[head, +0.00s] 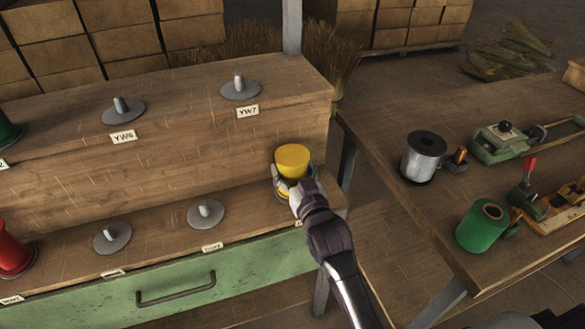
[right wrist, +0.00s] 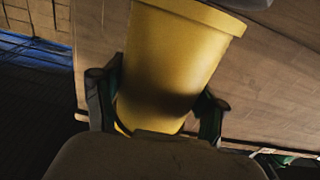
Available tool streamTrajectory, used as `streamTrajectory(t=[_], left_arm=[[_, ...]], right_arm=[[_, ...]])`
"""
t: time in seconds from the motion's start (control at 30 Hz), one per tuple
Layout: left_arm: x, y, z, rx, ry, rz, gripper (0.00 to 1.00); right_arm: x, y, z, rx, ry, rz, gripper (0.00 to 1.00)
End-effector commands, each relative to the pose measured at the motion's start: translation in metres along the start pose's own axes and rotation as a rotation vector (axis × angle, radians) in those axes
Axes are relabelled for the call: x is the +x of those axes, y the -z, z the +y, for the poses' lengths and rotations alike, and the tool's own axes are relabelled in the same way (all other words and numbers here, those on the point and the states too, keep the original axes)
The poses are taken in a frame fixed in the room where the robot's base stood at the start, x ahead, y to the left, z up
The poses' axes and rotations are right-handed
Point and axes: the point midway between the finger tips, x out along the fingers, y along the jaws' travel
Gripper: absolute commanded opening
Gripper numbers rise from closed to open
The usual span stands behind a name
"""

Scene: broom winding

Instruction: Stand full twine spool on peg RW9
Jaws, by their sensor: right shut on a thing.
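A yellow spool (head: 293,158) is at the right end of the lower shelf (head: 160,238), close to upright. My right gripper (head: 291,184) is shut around its lower part. In the right wrist view the yellow spool (right wrist: 175,60) fills the middle, with one finger of my right gripper (right wrist: 157,108) on each side. A peg under the spool is hidden, and I cannot tell if it rests on one. Two bare grey pegs stand to the left, a near one (head: 205,212) and a farther one (head: 113,236). The lower labels are too small or covered to read. My left gripper is not in view.
Empty pegs YW6 (head: 123,109) and YW7 (head: 240,88) stand on the upper step. A red spool (head: 14,250) is at the left. The right-hand table (head: 415,125) holds a silver spool (head: 423,158), a green spool (head: 481,226) and clamp tools. A gap separates shelf and table.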

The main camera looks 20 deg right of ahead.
Motion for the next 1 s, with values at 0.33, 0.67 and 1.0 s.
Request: streamTrajectory(t=[0.33,0.67,1.0], left_arm=[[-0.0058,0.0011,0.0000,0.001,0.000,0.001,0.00],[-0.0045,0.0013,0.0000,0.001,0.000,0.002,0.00],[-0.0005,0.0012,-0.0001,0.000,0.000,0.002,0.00]], right_arm=[[0.0001,0.0006,0.0000,0.000,0.000,0.001,0.34],[0.0001,-0.0011,-0.0001,0.000,0.000,0.001,0.34],[0.0001,-0.0079,-0.0001,0.000,0.000,0.001,0.34]])
